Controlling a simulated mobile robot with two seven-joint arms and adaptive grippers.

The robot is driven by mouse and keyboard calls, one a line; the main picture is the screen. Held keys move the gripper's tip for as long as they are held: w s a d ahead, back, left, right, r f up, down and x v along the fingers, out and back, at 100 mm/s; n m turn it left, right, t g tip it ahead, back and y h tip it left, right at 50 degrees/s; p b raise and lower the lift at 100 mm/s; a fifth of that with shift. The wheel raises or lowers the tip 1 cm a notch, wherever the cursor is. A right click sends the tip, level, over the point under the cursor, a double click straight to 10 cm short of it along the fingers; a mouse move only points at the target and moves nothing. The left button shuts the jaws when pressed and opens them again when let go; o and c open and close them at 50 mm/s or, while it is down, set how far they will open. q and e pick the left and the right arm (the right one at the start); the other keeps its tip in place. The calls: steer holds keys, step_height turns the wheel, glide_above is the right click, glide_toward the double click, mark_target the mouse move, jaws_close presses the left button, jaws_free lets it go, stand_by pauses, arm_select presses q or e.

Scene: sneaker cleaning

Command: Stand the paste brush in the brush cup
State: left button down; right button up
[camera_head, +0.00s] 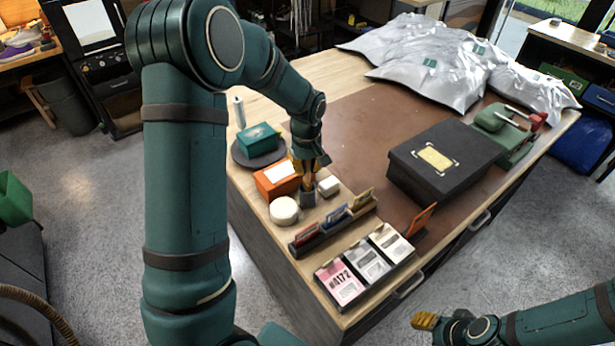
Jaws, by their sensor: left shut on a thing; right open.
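The brush cup (307,198) is a small grey cup near the left edge of the table. My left gripper (309,172) points down right above it and is shut on the paste brush (307,184). Only a short brownish part of the brush shows between the fingers and the cup. Its lower end appears to be at or inside the cup mouth; I cannot tell how deep or whether it touches the bottom. My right gripper (424,321) is open and empty, in front of the table over the floor.
Close around the cup are an orange box (276,181), a round white tub (284,211), a small white block (329,187) and a card rack (333,226). A teal box (259,138) sits on a dark round stand. A black box (442,162) stands to the right. The brown mat (360,125) has free room.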

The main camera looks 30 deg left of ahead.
mark_target(307, 182)
arm_select(q)
steer(key=shift+f, duration=1.8)
steer(key=shift+f, duration=0.15)
steer(key=c, duration=1.1)
jaws_free()
steer(key=shift+o, duration=0.2)
steer(key=r, duration=1.2)
steer(key=shift+s+d+r, duration=0.1)
steer(key=shift+s+r, duration=0.1)
